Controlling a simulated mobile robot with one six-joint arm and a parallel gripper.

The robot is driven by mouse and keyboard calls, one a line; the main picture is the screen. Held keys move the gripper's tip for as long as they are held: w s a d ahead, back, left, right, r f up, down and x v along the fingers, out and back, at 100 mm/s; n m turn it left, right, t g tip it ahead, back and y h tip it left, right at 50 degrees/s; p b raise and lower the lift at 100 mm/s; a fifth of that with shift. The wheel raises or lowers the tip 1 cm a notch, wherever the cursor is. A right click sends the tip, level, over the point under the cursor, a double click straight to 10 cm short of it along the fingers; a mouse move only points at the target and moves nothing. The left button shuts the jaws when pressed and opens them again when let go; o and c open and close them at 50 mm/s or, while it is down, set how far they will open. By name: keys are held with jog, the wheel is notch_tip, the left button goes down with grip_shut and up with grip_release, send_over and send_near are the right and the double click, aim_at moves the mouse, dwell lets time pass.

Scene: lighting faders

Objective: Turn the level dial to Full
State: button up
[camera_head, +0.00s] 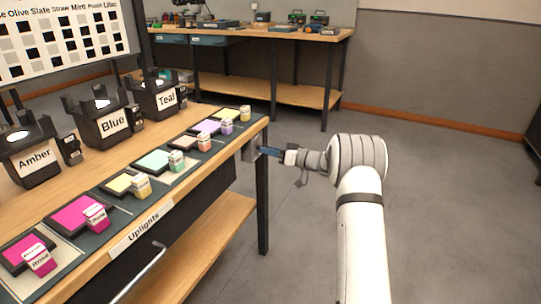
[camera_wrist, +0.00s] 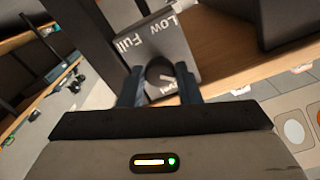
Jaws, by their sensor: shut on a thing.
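The level dial (camera_wrist: 158,70) is a dark round knob on a grey box (camera_wrist: 179,48), whose face carries the words Low and Full. In the wrist view, Full is at the left and Low is at the upper right. My gripper (camera_wrist: 160,88) has a blue finger on each side of the dial and is shut on it. A pale mark shows at the dial, but I cannot tell which word it points to. In the head view, the box (camera_head: 249,151) is on the end of the table and my gripper (camera_head: 269,151) reaches it from the right.
The wooden table (camera_head: 150,216) holds lamps labelled Amber (camera_head: 35,160), Blue (camera_head: 113,121) and Teal (camera_head: 166,99), and a row of coloured swatches. A black table leg (camera_head: 262,205) stands below the box. A workbench (camera_head: 250,93) is behind. The floor to the right is clear.

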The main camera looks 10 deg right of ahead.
jog(key=shift+d+n+p, duration=0.1)
jog(key=shift+n+p, duration=7.8)
jog(key=shift+n, duration=9.6)
jog(key=o, duration=1)
jog(key=shift+r, duration=0.1)
jog(key=shift+c, duration=0.2)
jog(key=p+v, duration=0.1)
jog(key=v, duration=0.6)
jog(key=shift+s+d, duration=0.2)
jog(key=shift+d, duration=0.05)
